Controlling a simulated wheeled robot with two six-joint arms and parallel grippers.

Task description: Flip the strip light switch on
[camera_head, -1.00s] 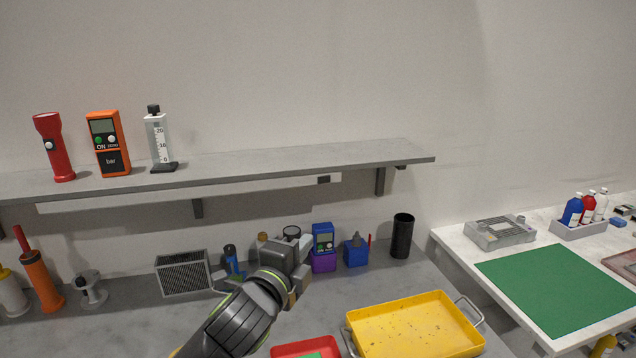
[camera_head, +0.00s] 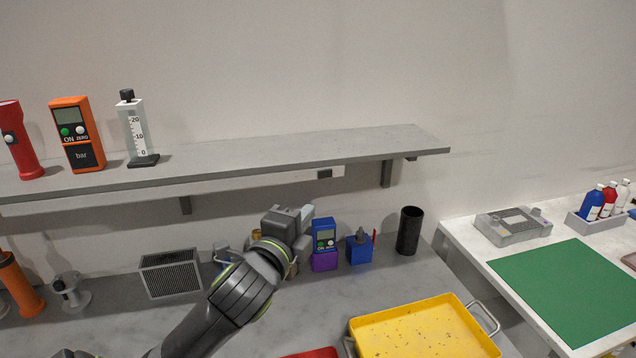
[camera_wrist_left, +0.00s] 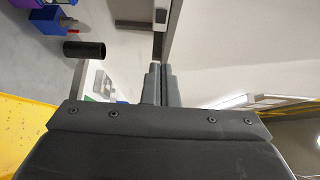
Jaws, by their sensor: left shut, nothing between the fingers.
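The strip light (camera_head: 270,179) is a pale bar fixed under the grey shelf. A small dark switch (camera_head: 325,174) sits near its right end, and I cannot tell its position. My left gripper (camera_head: 306,217) is below the switch and a little left of it, clearly apart from the shelf. Its two grey fingers (camera_wrist_left: 160,82) are together in the left wrist view, with nothing between them. My right gripper is not in view.
The shelf (camera_head: 300,146) carries a red flashlight, an orange meter (camera_head: 77,134) and a white gauge (camera_head: 137,130). Below are a blue meter (camera_head: 323,234), a blue block (camera_head: 358,250) and a black cup (camera_head: 409,231). A yellow tray (camera_head: 425,328) lies in front.

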